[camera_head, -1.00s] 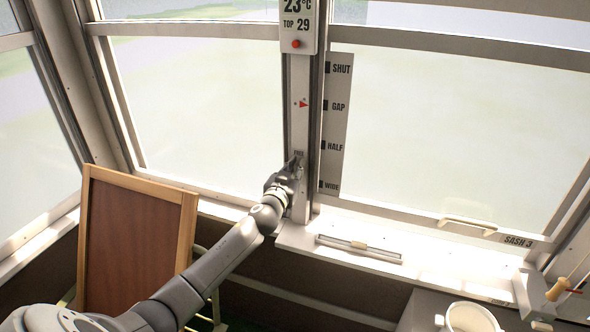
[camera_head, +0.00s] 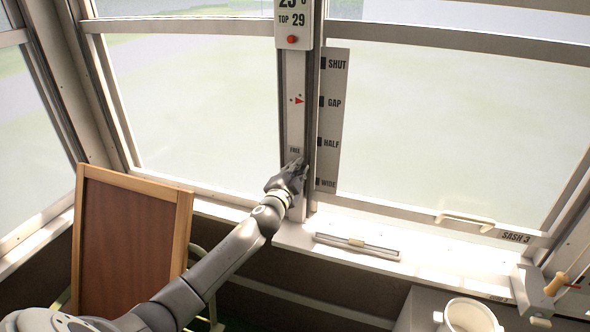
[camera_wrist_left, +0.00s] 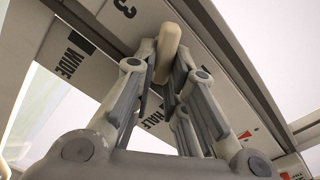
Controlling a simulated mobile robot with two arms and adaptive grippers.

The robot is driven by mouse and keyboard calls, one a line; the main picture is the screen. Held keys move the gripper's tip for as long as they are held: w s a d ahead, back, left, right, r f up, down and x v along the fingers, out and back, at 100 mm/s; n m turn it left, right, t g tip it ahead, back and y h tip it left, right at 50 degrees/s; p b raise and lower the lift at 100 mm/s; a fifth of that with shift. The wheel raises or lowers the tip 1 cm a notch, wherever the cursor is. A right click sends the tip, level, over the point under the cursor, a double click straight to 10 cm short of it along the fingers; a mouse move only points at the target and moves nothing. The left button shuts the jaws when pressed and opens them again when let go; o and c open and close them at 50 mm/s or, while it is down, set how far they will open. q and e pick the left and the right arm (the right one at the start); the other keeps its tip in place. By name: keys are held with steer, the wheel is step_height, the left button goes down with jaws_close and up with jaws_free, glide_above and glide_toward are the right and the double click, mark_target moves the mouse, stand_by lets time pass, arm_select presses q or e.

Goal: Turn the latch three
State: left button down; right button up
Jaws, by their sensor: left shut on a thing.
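The latch (camera_wrist_left: 168,48) is a cream, rounded lever on the white post, below a plate marked "3" in the left wrist view. My left gripper (camera_wrist_left: 166,72) has its fingers on either side of the lever and is shut on it. In the head view my left gripper (camera_head: 299,167) is at the lower part of the post (camera_head: 296,125), just below the small "FREE" label (camera_head: 295,150). It hides the latch there. My right gripper is not in view.
A scale plate (camera_head: 334,120) marked SHUT, GAP, HALF and WIDE stands right of the post.

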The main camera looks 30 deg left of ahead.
arm_select(q)
steer(key=shift+d+f+m, duration=0.1)
steer(key=shift+f+m, duration=0.1)
steer(key=shift+m, duration=0.9)
steer(key=shift+d+f+m, duration=0.1)
steer(key=shift+f+m, duration=0.05)
steer(key=shift+m, duration=0.95)
steer(key=shift+f+m, duration=0.2)
steer(key=shift+m, duration=0.9)
steer(key=c, duration=1.5)
jaws_free()
steer(key=shift+o, duration=0.2)
steer(key=v, duration=1.2)
